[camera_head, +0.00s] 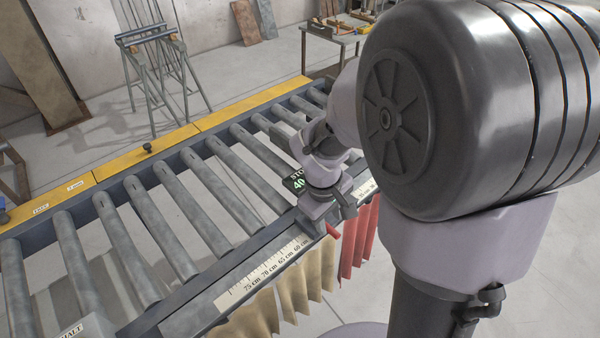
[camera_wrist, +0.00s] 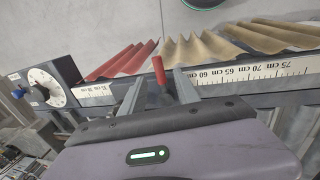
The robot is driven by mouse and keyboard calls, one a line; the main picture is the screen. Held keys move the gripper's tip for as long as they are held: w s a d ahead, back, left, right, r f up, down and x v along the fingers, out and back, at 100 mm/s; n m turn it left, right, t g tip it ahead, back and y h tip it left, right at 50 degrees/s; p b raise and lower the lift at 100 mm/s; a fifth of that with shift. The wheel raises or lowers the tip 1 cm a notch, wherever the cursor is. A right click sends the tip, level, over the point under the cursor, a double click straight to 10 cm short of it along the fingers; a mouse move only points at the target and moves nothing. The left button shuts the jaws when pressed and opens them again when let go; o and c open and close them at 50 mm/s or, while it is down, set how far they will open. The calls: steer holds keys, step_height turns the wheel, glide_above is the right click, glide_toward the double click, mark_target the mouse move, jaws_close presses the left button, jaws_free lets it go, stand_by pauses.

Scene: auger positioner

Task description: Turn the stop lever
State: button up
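The stop lever shows as a short red handle (camera_wrist: 159,72) in the wrist view, in front of the ruler rail. My gripper (camera_wrist: 160,88) is open, with one finger on each side of the handle and a gap visible on both sides. A bit of the red handle (camera_head: 333,231) shows below the gripper there. The lever's base is hidden by my gripper.
The near rail carries a centimetre scale (camera_head: 262,268). Red bellows (camera_head: 358,240) and tan bellows (camera_head: 285,290) hang along it. A white dial (camera_wrist: 46,88) with a black knob is at the left in the wrist view. Conveyor rollers (camera_head: 175,195) lie behind the rail.

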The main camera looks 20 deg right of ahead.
mark_target(331, 228)
steer(key=f, duration=0.3)
steer(key=shift+w+d+f+b, duration=0.15)
steer(key=shift+d+f+b, duration=0.2)
steer(key=shift+d+b, duration=0.05)
jaws_close()
steer(key=shift+r, duration=0.1)
stand_by(1.0)
